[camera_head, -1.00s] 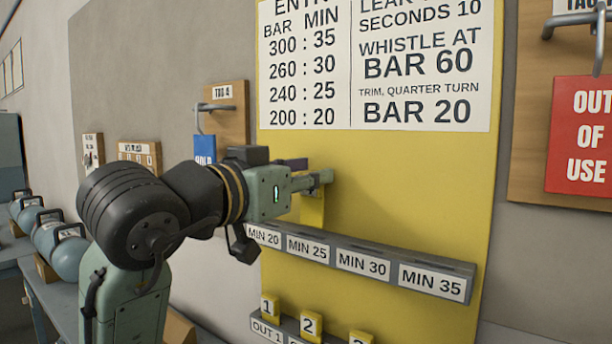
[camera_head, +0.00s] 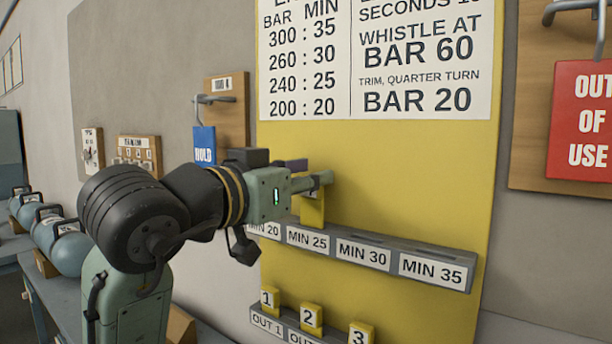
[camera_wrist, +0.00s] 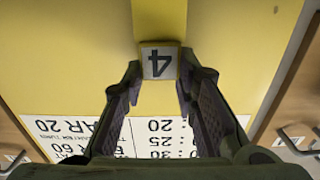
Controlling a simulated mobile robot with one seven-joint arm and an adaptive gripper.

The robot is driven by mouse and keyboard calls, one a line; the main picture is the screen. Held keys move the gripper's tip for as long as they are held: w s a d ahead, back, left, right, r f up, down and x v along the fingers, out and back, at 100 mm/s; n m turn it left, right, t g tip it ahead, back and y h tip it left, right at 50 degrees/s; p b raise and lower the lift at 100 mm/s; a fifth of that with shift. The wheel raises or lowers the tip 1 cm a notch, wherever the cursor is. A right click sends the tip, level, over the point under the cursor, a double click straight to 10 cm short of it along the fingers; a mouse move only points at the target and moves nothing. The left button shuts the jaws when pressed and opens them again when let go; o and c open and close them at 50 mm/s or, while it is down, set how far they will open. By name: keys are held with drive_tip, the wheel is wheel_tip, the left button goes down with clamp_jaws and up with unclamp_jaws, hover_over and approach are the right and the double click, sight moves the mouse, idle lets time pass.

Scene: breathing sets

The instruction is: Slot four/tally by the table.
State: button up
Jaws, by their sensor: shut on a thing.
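The yellow tally 4 (camera_wrist: 159,62) is between my gripper's (camera_wrist: 158,82) fingertips in the wrist view. In the head view my gripper (camera_head: 318,181) is at the yellow board (camera_head: 400,180), shut on the tally (camera_head: 312,212), which hangs below the fingers. The tally is just above and behind the front of the grey slot rail (camera_head: 390,245), near the MIN 25 label (camera_head: 308,240). Whether its lower end is inside a slot is hidden. The MIN 30 (camera_head: 362,255) and MIN 35 (camera_head: 432,271) slots show no tally.
Yellow tallies 1 (camera_head: 269,299), 2 (camera_head: 311,318) and 3 (camera_head: 360,334) stand in the lower OUT rail (camera_head: 268,325). A printed chart (camera_head: 375,60) is above. A table (camera_head: 60,290) with blue cylinders (camera_head: 68,250) is at left; an out-of-use sign (camera_head: 582,120) is at right.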

drive_tip(key=shift+f+b, duration=1)
drive_tip(key=shift+f, duration=0.45)
drive_tip(key=o, duration=1)
drive_tip(key=shift+c, duration=0.2)
drive_tip(key=shift+r, duration=0.1)
drive_tip(key=v, duration=1.2)
